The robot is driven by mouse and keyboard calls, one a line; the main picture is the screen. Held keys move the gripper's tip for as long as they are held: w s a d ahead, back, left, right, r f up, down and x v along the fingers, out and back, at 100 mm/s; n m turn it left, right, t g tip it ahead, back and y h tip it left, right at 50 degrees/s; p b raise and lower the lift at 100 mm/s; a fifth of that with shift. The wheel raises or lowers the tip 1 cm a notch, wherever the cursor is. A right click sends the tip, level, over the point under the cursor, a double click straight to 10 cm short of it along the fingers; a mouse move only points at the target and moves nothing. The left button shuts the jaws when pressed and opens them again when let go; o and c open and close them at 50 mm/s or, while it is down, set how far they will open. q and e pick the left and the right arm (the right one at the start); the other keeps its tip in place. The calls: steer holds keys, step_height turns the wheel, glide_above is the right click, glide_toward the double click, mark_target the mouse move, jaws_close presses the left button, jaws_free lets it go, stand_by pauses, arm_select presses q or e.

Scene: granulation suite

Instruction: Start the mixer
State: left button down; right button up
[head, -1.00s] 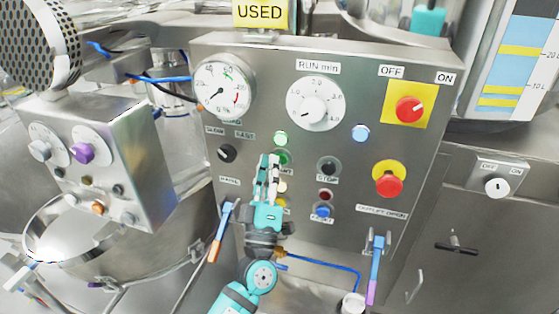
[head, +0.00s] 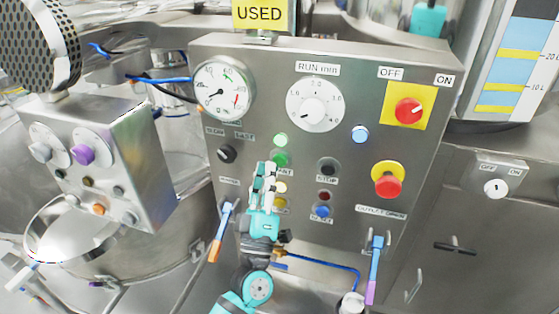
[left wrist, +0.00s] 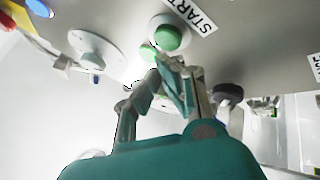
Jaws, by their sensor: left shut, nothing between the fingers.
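The steel mixer panel (head: 400,140) faces me. The green START button (head: 279,158) sits left of the black STOP button (head: 328,167), below a lit pale green lamp (head: 281,140). My left gripper (head: 264,168) is shut and empty, with its tips just below and left of the START button. The tips partly cover the START label. In the left wrist view, the START button (left wrist: 168,38) shows beyond the closed fingertips (left wrist: 172,65). I cannot tell whether they touch it. My right gripper is not in view.
Close by are a black speed knob (head: 227,154), a yellow-backed red emergency button (head: 388,180), a red OFF/ON switch (head: 409,110) and a blue button (head: 323,212). Handles hang at the lower left (head: 221,232) and lower right (head: 375,269). A smaller control box (head: 140,150) stands left.

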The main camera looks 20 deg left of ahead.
arm_select(q)
steer(key=s, duration=0.4)
steer(key=shift+s+p, duration=0.35)
steer(key=shift+p, duration=0.05)
stand_by(0.4)
